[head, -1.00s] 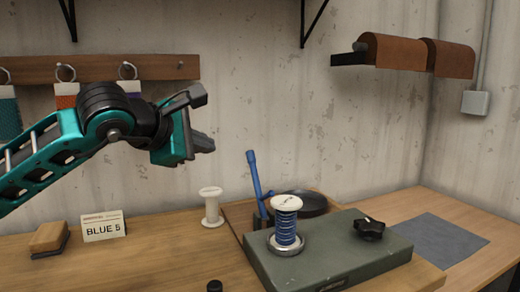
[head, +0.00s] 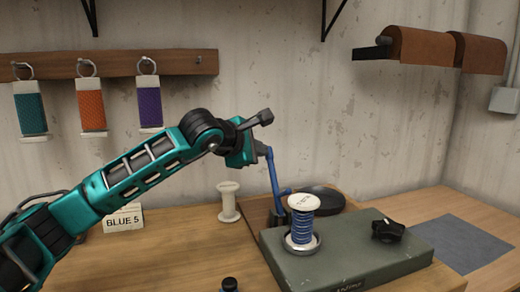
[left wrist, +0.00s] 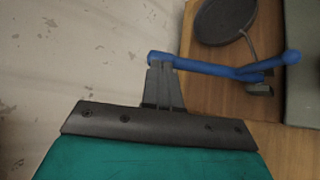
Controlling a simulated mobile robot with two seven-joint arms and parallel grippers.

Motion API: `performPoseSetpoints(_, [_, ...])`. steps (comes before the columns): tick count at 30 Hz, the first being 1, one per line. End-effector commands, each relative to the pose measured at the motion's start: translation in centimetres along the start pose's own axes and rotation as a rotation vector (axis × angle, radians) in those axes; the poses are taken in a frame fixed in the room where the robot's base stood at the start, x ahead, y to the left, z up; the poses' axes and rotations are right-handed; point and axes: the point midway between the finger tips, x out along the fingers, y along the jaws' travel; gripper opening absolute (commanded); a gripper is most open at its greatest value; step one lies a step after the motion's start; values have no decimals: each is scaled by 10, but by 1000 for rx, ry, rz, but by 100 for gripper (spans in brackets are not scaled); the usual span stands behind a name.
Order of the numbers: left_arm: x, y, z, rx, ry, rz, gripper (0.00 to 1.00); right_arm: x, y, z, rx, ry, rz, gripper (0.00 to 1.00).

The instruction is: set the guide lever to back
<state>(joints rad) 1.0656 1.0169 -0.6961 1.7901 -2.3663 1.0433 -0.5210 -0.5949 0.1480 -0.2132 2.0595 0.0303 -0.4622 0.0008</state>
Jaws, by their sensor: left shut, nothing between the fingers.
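The blue guide lever (head: 273,178) stands nearly upright on a dark base at the back left of the green-grey machine block (head: 345,255). In the left wrist view the lever (left wrist: 205,67) runs across the picture, its rounded tip at the left. My left gripper (head: 264,149) is shut and empty, with its fingertips right at the lever's upper end. In the left wrist view the fingertips (left wrist: 161,64) overlap the lever near its tip; I cannot tell if they touch. My right gripper is not in view.
A spool of blue thread (head: 303,226) stands on the block, near a black knob (head: 388,230). A dark round dish (head: 322,199) lies behind it. An empty white spool (head: 229,203) and a "BLUE 5" card (head: 124,220) stand left. A grey mat (head: 452,243) lies right.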

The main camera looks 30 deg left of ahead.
Motion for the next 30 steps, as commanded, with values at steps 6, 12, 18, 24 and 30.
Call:
performPoseSetpoints(6, [8, 0, 0, 1, 0, 1, 0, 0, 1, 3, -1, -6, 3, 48])
performPoseSetpoints(12, [8, 0, 0, 1, 0, 1, 0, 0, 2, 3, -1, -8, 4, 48])
performPoseSetpoints(18, [13, 4, -5, -36, 3, -37, 0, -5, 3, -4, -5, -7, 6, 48])
performPoseSetpoints(24, [22, 4, -14, -91, 1, -91, 0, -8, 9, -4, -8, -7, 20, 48])
performPoseSetpoints(30, [23, 2, -15, -93, 1, -94, 0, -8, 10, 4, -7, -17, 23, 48])
